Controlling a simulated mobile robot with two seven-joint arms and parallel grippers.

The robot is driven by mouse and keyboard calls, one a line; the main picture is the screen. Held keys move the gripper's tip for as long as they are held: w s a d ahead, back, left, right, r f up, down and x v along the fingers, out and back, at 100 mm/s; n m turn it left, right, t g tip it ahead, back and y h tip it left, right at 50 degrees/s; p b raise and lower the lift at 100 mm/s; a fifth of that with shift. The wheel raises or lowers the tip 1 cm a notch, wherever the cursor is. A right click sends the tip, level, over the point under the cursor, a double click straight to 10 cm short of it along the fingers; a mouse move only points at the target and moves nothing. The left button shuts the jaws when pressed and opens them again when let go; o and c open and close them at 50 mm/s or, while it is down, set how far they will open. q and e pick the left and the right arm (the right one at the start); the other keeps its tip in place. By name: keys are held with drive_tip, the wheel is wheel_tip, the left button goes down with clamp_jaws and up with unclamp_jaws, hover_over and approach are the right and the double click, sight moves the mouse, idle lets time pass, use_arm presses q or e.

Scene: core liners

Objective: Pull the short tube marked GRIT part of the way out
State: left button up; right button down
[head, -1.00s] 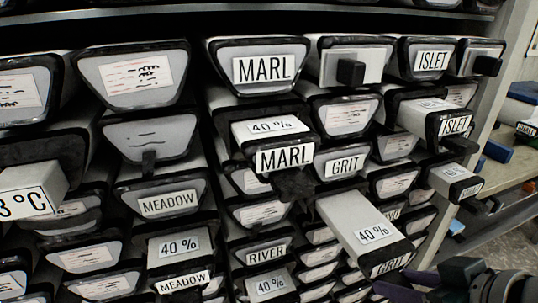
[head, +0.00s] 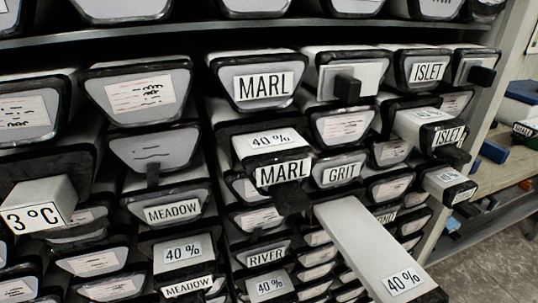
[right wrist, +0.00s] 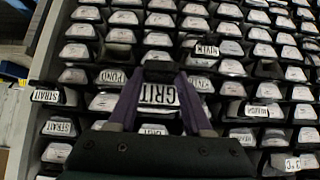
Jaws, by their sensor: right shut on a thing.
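The short GRIT tube (head: 365,240) is a pale, long box-like tube with a 40 % label on its top near the front end. In the head view it sticks far out of the rack towards the lower right. Its front end is cut off by the bottom edge there. In the right wrist view, the GRIT label (right wrist: 158,94) on its front lies between the purple fingers of my right gripper (right wrist: 158,82), which is shut on the tube. My right gripper is out of the head view. My left gripper is in neither current view.
Another front marked GRIT (head: 340,172) sits flush above the tube. A MARL tube (head: 283,172) sticks out to its upper left, and ISLET tubes (head: 447,136) stick out to the upper right. A rack post (head: 497,85) stands right of them.

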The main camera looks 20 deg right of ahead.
drive_tip(key=shift+s, duration=0.1)
drive_tip(key=shift+c, duration=1.2)
unclamp_jaws()
